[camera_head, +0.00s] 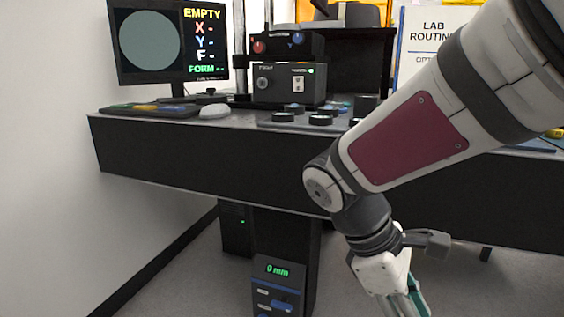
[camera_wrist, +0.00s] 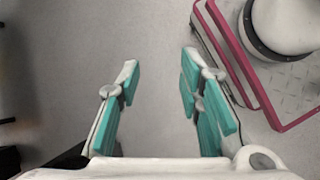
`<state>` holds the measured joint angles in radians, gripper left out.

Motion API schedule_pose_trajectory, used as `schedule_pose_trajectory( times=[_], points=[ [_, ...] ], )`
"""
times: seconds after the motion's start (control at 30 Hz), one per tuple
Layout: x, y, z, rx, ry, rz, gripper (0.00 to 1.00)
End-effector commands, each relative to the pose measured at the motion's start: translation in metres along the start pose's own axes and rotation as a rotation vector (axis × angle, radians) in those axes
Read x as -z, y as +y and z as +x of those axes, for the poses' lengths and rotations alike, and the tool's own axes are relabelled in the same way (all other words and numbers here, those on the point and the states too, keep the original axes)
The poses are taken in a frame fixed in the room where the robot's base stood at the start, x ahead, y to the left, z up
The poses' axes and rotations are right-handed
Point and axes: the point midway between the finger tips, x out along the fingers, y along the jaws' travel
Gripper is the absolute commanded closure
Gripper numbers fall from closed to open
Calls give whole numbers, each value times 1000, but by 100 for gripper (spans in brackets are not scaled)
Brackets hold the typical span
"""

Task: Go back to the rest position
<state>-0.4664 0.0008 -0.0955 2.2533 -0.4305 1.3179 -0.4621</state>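My gripper (camera_wrist: 160,90) points down at the floor in the wrist view. Its two teal-padded fingers stand well apart with only bare floor between them, so it is open and empty. In the head view my arm reaches down at the right, in front of the bench, and only the gripper's upper part (camera_head: 393,285) shows at the bottom edge; its fingertips are cut off. The interferometer (camera_head: 290,82) stands on the bench (camera_head: 200,150), with several dark round pieces (camera_head: 320,119) before it. The monitor (camera_head: 165,42) reads "EMPTY".
A "LAB ROUTINE" sign (camera_head: 425,35) stands behind my arm. Below the bench a dark control column (camera_head: 278,285) shows "0 mm". A white wall (camera_head: 45,150) bounds the left. Floor (camera_head: 180,270) is clear at lower left.

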Motion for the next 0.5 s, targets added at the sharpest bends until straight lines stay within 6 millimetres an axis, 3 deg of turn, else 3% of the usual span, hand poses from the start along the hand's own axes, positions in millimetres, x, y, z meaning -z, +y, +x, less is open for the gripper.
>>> schedule_pose_trajectory(
  times=[0.03, 0.2, 0.5],
  points=[
    [-15, -7, -1, 26, 41, 78, 67],
    [-52, -38, -1, 119, 162, 333, 67],
    [-88, -95, 2, 267, 346, 742, 67]
  ],
)
